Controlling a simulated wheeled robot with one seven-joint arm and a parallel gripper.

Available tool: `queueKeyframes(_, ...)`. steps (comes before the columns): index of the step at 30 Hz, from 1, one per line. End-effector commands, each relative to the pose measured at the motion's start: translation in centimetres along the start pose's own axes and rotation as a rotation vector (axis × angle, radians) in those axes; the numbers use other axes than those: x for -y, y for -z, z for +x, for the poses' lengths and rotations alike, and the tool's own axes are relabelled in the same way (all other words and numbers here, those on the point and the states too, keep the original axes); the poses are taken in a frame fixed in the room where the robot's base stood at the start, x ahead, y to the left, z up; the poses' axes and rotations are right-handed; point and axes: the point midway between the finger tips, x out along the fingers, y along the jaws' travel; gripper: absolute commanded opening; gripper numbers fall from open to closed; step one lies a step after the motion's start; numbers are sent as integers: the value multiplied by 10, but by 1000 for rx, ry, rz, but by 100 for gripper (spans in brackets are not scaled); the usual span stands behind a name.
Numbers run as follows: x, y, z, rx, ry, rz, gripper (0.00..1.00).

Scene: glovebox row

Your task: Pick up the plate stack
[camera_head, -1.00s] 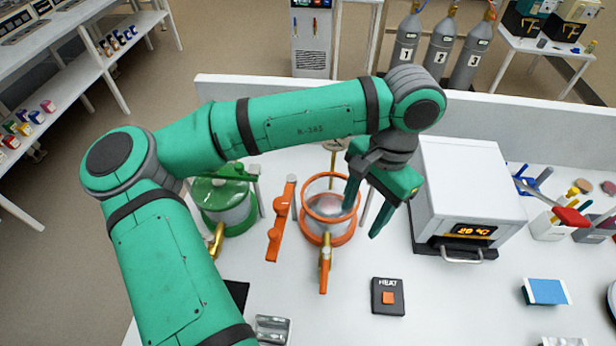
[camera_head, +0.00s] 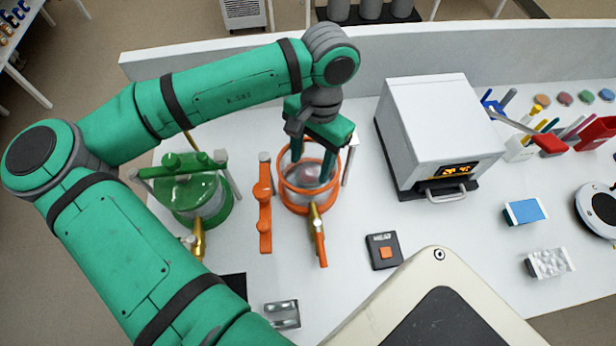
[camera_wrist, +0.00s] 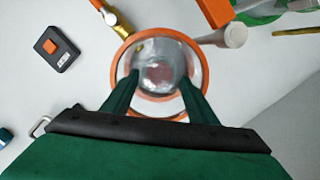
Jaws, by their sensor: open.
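An open orange-rimmed round vessel (camera_head: 291,206) stands on the white bench; its rim also shows in the wrist view (camera_wrist: 117,66). Inside it lies a clear, glassy round thing with a reddish patch, perhaps the plate stack (camera_wrist: 158,72); reflections keep me from making out single plates. My gripper (camera_head: 312,166) is over the vessel, pointing down. In the wrist view its two green fingers (camera_wrist: 160,78) are apart, within the outline of the rim, one on each side of the clear thing. I cannot tell how deep they reach or whether they touch it.
A white oven (camera_head: 440,125) stands to the right. A HEAT button box (camera_head: 383,251) lies in front. A bench wall (camera_head: 420,57) runs behind.

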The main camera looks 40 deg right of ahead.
Motion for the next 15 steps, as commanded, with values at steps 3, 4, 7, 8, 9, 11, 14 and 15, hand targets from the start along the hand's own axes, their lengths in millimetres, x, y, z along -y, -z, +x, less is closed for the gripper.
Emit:
queueKeyframes(3,0,0,18,2,-2,-2,53)
queueKeyframes(4,0,-1,22,2,-2,-2,53)
queueKeyframes(7,0,-1,36,1,-3,-4,53)
queueKeyframes(8,1,-1,39,1,-2,-4,53)
queueKeyframes(9,1,-1,42,1,-1,-4,53)
queueKeyframes(11,1,-1,46,0,-1,-4,53)
queueKeyframes(14,1,-1,48,-1,-1,-4,53)
queueKeyframes(15,1,-1,48,-1,-1,-4,53)
